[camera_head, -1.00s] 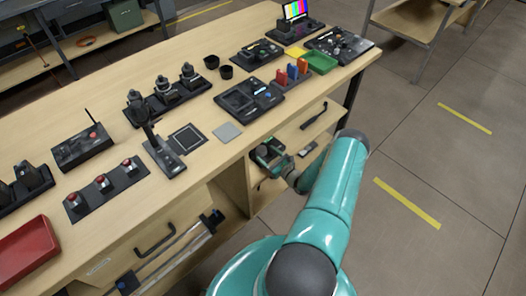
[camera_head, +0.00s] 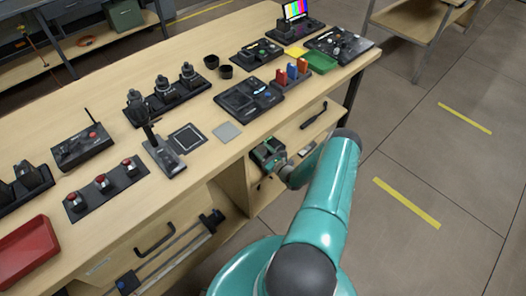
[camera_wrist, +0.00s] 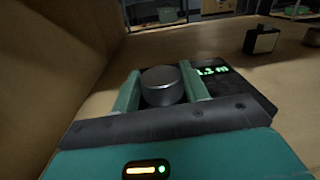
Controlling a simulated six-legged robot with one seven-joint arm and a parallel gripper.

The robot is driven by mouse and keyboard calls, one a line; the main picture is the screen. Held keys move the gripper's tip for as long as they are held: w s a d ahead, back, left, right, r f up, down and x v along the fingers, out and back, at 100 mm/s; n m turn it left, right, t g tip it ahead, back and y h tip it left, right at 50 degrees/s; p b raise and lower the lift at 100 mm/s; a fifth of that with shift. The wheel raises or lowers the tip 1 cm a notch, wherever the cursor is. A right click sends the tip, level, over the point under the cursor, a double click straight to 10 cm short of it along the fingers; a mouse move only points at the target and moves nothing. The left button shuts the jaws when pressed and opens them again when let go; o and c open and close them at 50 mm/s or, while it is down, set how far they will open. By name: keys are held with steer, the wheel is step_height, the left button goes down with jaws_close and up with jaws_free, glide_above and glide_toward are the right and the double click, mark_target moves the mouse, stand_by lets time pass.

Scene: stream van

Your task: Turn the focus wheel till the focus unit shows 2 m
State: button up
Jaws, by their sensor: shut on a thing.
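The focus wheel (camera_wrist: 163,87) is a dark grey round knob in the wrist view. It stands on the dark focus unit (camera_wrist: 255,92), inside a wooden compartment. My gripper (camera_wrist: 160,88) has one green finger on each side of the wheel and is shut on it. Green digits (camera_wrist: 212,70) glow on the unit behind the right finger, which partly covers them. They look like 1.1 m or 1.2 m, too small to be sure. In the head view my gripper (camera_head: 268,156) is at the open shelf under the tabletop; the wheel is hidden there.
A wooden wall (camera_wrist: 60,70) rises close on the left in the wrist view. A dark block with a pale face (camera_wrist: 262,41) stands behind the unit on the right. The tabletop (camera_head: 215,165) above carries several devices. The floor to the right is clear.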

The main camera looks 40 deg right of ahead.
steer(key=shift+a+m+h, duration=0.1)
steer(key=shift+m+h, duration=1)
steer(key=shift+h, duration=0.5)
steer(key=o, duration=1)
steer(key=v, duration=1.3)
steer(key=shift+s+a+r, duration=0.1)
steer(key=shift+s+r, duration=0.1)
steer(key=shift+s, duration=0.2)
